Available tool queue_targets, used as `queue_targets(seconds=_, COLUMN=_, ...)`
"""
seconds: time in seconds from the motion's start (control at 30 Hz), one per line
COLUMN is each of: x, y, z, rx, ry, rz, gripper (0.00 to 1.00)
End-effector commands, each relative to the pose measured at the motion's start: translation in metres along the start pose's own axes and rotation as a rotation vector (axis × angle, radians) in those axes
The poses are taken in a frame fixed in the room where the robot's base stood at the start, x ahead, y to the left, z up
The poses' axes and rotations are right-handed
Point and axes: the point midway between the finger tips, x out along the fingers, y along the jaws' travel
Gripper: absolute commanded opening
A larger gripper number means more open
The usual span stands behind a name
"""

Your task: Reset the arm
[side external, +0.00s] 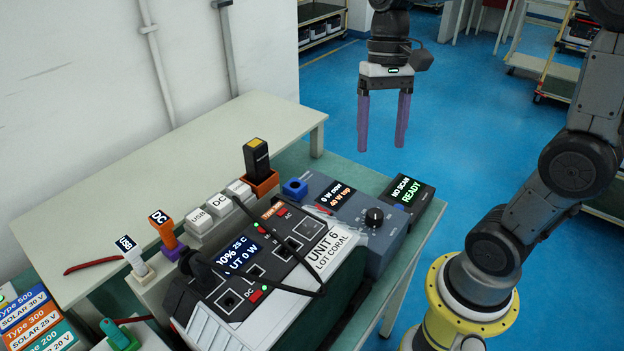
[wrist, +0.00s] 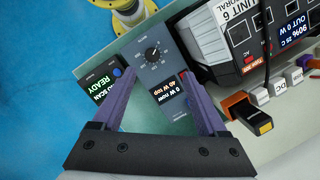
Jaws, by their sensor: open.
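My gripper (side external: 384,122) hangs in the air beyond the table's right end, with its two purple fingers pointing down. The fingers are spread wide and nothing is between them. In the wrist view my gripper (wrist: 163,90) also shows open, above the blue-grey panel with a black knob (wrist: 152,54). My gripper touches nothing in either view.
The Unit 6 power station (side external: 270,262) stands on the table with a black cable over it. The load panel (side external: 345,222) and a "READY" scanner (side external: 408,198) sit to its right. USB and DC plugs (side external: 200,221) and an orange holder with a black block (side external: 257,160) stand behind.

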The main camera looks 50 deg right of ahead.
Motion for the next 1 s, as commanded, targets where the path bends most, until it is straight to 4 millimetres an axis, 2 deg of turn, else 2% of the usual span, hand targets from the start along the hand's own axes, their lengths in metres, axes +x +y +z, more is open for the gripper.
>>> queue_targets(seconds=0.03, x=-0.004, y=0.001, z=0.019, rx=-0.057, ry=0.065, rz=-0.010, gripper=0.76)
queue_targets(seconds=0.2, x=-0.001, y=0.011, z=0.061, rx=-0.256, ry=0.284, rz=-0.039, gripper=0.76)
queue_targets(seconds=0.37, x=0.015, y=0.024, z=0.082, rx=-0.451, ry=0.489, rz=-0.060, gripper=0.76)
queue_targets(seconds=0.57, x=0.035, y=0.033, z=0.077, rx=-0.614, ry=0.639, rz=-0.035, gripper=0.76)
queue_targets(seconds=0.67, x=0.033, y=0.029, z=0.072, rx=-0.651, ry=0.672, rz=-0.028, gripper=0.76)
queue_targets(seconds=1.0, x=0.032, y=0.029, z=0.071, rx=-0.658, ry=0.673, rz=-0.026, gripper=0.76)
